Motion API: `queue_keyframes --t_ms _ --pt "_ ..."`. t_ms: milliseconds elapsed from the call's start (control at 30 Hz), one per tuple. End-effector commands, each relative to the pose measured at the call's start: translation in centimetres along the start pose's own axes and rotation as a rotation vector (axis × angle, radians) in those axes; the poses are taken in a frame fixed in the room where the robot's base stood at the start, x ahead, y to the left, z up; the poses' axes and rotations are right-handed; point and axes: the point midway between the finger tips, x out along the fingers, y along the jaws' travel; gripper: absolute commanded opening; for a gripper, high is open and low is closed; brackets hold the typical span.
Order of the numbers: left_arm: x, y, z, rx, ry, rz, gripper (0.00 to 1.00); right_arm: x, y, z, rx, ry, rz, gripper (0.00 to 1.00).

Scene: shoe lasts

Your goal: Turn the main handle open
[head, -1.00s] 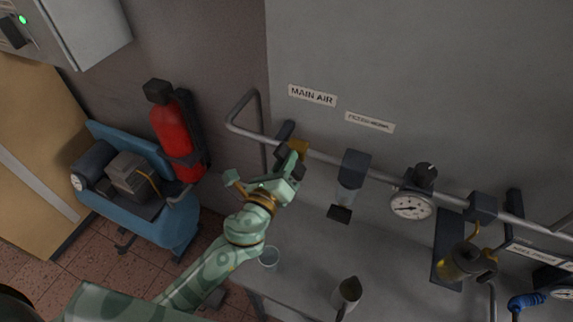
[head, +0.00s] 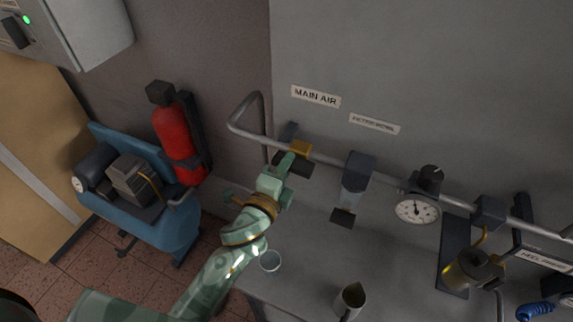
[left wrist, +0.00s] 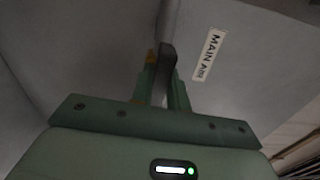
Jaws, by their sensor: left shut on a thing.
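The main handle (head: 300,169) is a dark lever by the yellow valve body (head: 300,149) on the grey pipe, below the "MAIN AIR" label (head: 316,97). It lies roughly along the pipe's direction, partly hidden by my gripper. My left gripper (head: 285,165) is shut on the handle. In the left wrist view, the dark handle (left wrist: 168,58) stands between the two green fingers (left wrist: 164,92). The round gauge (head: 418,209) further right on the pipe has its needle pointing about upward. My right gripper is out of view.
A grey bench (head: 300,266) below the pipe holds a clear cup (head: 270,261) and a metal jug (head: 349,301). A filter bowl unit (head: 349,190) hangs right of the valve. A red extinguisher (head: 176,132) and blue compressor (head: 165,225) stand left.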

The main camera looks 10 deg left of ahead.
Motion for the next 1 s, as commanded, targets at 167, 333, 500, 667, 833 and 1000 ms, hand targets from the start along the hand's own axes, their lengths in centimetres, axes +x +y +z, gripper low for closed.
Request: queue_keyframes --t_ms 167,333,500,667,833,1000 --pt "-0.01 0.13 -0.03 -0.053 0.0 0.002 0.0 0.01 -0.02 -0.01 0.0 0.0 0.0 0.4" --pt "-0.01 0.15 -0.04 -0.075 0.0 0.002 0.0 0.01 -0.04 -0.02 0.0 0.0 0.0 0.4" --pt "-0.01 0.16 -0.04 -0.08 0.0 0.002 0.0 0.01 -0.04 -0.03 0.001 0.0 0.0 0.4" --pt "-0.01 0.17 -0.05 -0.08 0.0 0.002 0.0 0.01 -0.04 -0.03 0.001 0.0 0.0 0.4" --pt "-0.01 0.16 -0.05 -0.079 0.0 0.002 0.38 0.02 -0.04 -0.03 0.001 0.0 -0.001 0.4" --pt "0.0 0.13 -0.04 -0.078 0.0 0.001 0.38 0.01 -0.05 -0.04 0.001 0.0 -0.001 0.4"
